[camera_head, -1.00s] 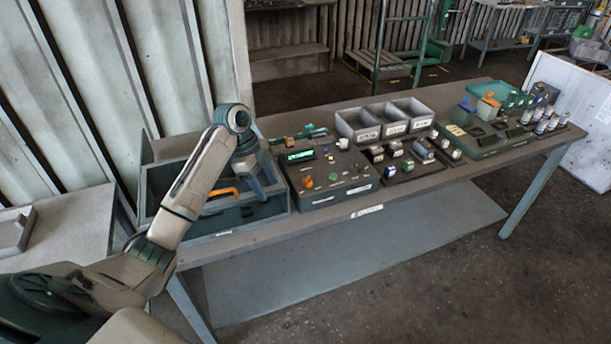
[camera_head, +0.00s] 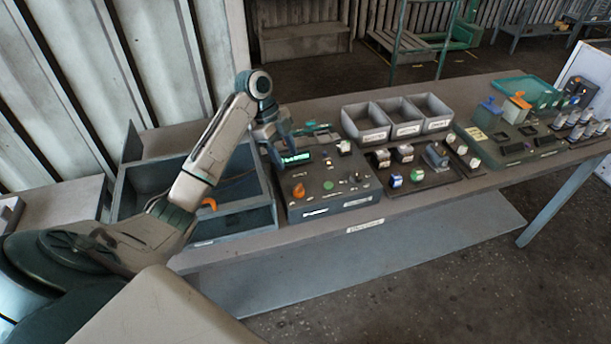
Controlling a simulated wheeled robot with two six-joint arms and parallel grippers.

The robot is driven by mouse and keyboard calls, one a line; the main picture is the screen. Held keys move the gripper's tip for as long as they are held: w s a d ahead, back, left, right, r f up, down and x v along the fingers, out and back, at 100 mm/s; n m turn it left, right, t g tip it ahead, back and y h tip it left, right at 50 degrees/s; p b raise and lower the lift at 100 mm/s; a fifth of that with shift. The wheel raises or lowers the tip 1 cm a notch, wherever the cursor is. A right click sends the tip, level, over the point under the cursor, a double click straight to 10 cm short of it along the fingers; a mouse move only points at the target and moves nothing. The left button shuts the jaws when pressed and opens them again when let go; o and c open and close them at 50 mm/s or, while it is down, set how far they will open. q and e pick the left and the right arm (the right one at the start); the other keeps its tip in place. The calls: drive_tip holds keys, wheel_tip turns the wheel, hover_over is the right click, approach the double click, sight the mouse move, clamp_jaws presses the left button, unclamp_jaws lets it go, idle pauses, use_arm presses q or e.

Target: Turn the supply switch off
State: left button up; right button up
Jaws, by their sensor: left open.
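A dark control box (camera_head: 345,203) stands on the workbench near its front edge. Its top carries a lit green display (camera_head: 296,158), an orange knob (camera_head: 298,191), a green button (camera_head: 328,185) and a small pale-topped switch (camera_head: 343,147) at the back right. The labels are too small to read, so I cannot tell which control is the supply switch. My left gripper (camera_head: 276,153) is open and empty, pointing down by the box's back left corner, near the display. I cannot tell whether it touches the box. My right gripper is out of view.
A grey open bin (camera_head: 235,222) with an orange-handled tool (camera_head: 209,203) stands left of the box. Three grey trays (camera_head: 375,136) stand behind. To the right are a board with small parts (camera_head: 428,182) and a panel with blue and orange pieces (camera_head: 497,150).

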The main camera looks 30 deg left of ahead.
sight(298, 186)
use_arm(q)
drive_tip(key=f, duration=0.1)
drive_tip(key=s+d+f, duration=0.1)
drive_tip(key=f, duration=0.1)
drive_tip(key=d+f+b, duration=0.1)
drive_tip(key=shift+s+d+f, duration=0.1)
drive_tip(key=shift+s+f, duration=0.05)
drive_tip(key=shift+s, duration=0.1)
drive_tip(key=x, duration=0.1)
drive_tip(key=p+x, duration=0.1)
drive_tip(key=x, duration=0.2)
drive_tip(key=shift+w+f+p, duration=0.35)
drive_tip(key=shift+w+f, duration=0.05)
drive_tip(key=shift+d+f, duration=0.1)
drive_tip(key=shift+f, duration=0.05)
drive_tip(key=shift+s, duration=0.1)
drive_tip(key=c, duration=1)
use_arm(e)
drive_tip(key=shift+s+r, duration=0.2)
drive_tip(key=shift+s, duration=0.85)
